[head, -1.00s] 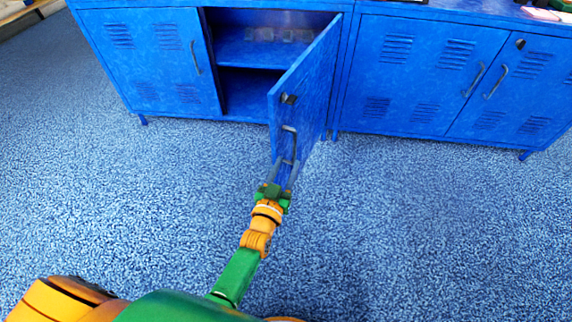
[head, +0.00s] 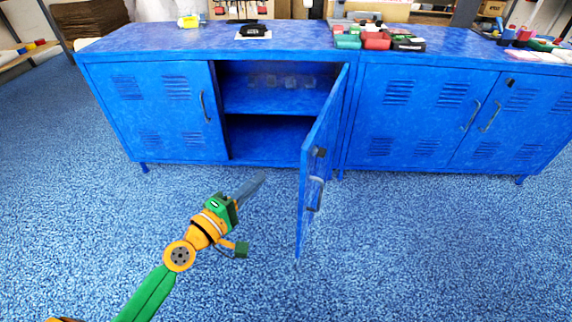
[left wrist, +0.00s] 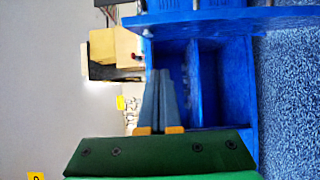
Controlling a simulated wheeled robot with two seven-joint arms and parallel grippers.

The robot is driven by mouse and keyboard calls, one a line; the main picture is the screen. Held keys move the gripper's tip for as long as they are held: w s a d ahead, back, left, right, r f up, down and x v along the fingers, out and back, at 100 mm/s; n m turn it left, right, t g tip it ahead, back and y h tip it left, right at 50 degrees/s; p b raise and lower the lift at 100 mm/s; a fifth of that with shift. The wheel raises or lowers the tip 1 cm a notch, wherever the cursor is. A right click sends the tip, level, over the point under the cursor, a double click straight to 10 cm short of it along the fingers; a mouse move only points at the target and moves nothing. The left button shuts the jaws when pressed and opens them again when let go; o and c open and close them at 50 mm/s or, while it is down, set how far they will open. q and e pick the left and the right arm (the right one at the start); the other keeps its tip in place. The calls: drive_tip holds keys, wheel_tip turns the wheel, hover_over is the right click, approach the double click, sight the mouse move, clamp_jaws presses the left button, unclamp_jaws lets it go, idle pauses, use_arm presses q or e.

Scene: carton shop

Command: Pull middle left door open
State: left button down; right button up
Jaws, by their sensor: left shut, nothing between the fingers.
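The middle left door (head: 318,165) of the blue cabinets stands wide open, seen nearly edge-on in the head view. Its handle (head: 314,192) and a dark latch are on its outer face. It uncovers an empty-looking compartment (head: 265,137) with a shelf. My left gripper (head: 262,178) is left of the door, apart from the handle, its fingers shut and empty, pointing towards the cabinet opening. In the left wrist view the closed fingers (left wrist: 165,90) stand before the open compartment (left wrist: 222,75). My right gripper is not in view.
The far left door (head: 155,110) and the right cabinet's doors (head: 425,115) are closed. Red and green items (head: 376,40) and a black object (head: 255,31) sit on the cabinet tops. The blue carpet (head: 400,250) in front is clear.

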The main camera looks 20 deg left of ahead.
use_arm(q)
drive_tip(key=w+d+p, duration=0.1)
drive_tip(key=w+d, duration=0.4)
drive_tip(key=w, duration=0.1)
drive_tip(key=shift+d+p, duration=0.35)
drive_tip(key=shift+p, duration=0.05)
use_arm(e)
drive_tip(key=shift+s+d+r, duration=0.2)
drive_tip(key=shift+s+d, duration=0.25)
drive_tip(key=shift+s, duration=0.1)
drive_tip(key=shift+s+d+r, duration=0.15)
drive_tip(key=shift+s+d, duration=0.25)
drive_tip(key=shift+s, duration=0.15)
use_arm(q)
drive_tip(key=shift+w, duration=0.1)
